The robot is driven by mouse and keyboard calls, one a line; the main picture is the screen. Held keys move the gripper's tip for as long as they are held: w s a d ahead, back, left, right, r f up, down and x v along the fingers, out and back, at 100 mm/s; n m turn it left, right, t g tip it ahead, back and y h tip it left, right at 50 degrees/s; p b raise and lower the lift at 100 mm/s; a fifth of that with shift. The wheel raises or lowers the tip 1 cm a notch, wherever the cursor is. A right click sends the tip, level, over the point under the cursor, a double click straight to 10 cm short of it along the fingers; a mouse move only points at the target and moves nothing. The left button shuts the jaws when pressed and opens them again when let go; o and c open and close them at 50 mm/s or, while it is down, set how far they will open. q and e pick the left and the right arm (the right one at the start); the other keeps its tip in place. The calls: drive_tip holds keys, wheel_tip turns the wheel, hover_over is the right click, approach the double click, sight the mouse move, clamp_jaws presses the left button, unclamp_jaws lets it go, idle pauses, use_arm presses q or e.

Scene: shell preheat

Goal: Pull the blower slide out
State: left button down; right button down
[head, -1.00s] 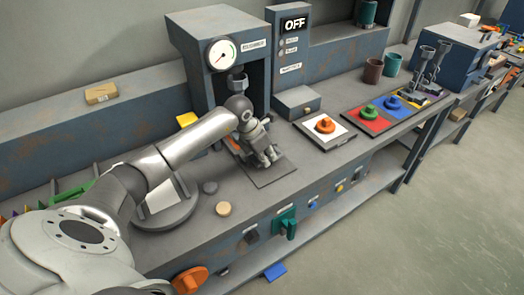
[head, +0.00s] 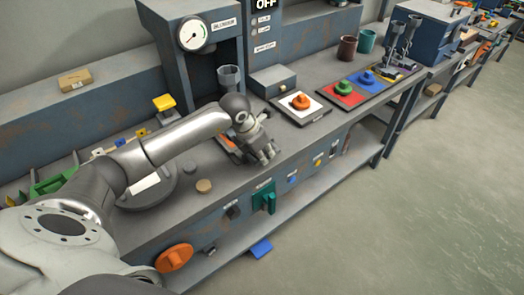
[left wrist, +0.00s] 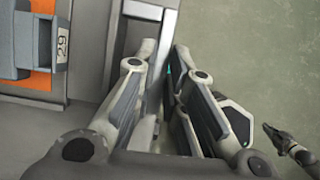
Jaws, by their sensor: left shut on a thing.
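The blower (head: 193,75) is a blue-grey housing with a round gauge. The blower slide shows as a small orange part (head: 228,143) in front of it, mostly hidden by my arm. In the left wrist view, a grey plate (left wrist: 88,50) carries an orange area and a grey-blue piece labelled 29. My left gripper (head: 267,157) is at the front edge of the bench. In the left wrist view, its fingers (left wrist: 165,78) are shut at the plate's front end. The gripped part itself is hidden between them.
The bench (head: 203,215) holds a white pad (head: 318,110) with an orange knob to the right. A round wooden piece (head: 204,186) lies left of the gripper. A green hook (head: 266,198) hangs on the bench front. Open floor (head: 430,180) lies beyond the edge.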

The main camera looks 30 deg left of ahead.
use_arm(q)
drive_tip(key=c, duration=1.5)
unclamp_jaws()
drive_tip(key=v, duration=1.2)
drive_tip(key=shift+s+a, duration=0.1)
